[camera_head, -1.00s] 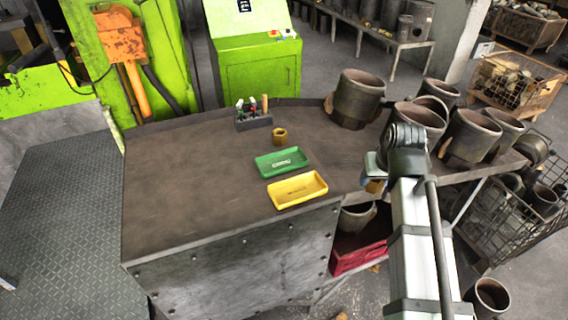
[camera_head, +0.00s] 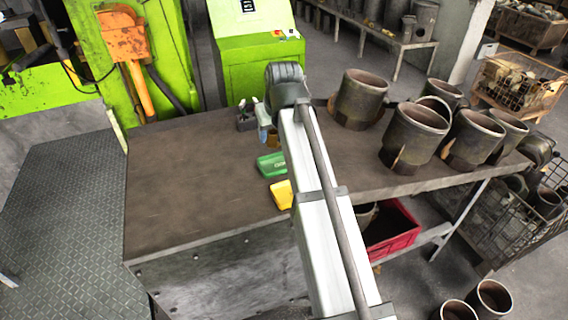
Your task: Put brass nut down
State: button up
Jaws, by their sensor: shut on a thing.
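My gripper (camera_head: 268,132) is over the back part of the dark workbench (camera_head: 185,180), just behind the green tray (camera_head: 269,166). It is mostly hidden behind my own arm. A small brassy patch (camera_head: 273,141) shows at its lower end, beside my arm's left edge. I take this for the brass nut in the shut jaws, though the fingers' grip on it is not clear. I cannot tell whether the nut touches the bench. The brass ring that stood on the bench here is not separately visible.
A yellow tray (camera_head: 281,195) lies in front of the green one, both partly covered by my arm. A small dark holder with tools (camera_head: 246,119) stands close by at the bench's back edge. Large metal cylinders (camera_head: 361,98) stand to the right. The bench's left side is clear.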

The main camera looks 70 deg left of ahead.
jog(key=shift+w+a+r, duration=0.1)
jog(key=shift+a+r, duration=0.1)
jog(key=shift+a, duration=0.4)
jog(key=shift+a+r, duration=0.15)
jog(key=shift+a, duration=0.4)
jog(key=shift+d+f+n, duration=0.3)
jog(key=shift+d+f, duration=0.05)
jog(key=shift+d, duration=0.05)
send_near(271, 163)
jog(key=shift+x, duration=2.7)
jog(key=o, duration=1.4)
jog(key=shift+f, duration=0.1)
jog(key=v, duration=1.2)
jog(key=shift+w+a, duration=0.1)
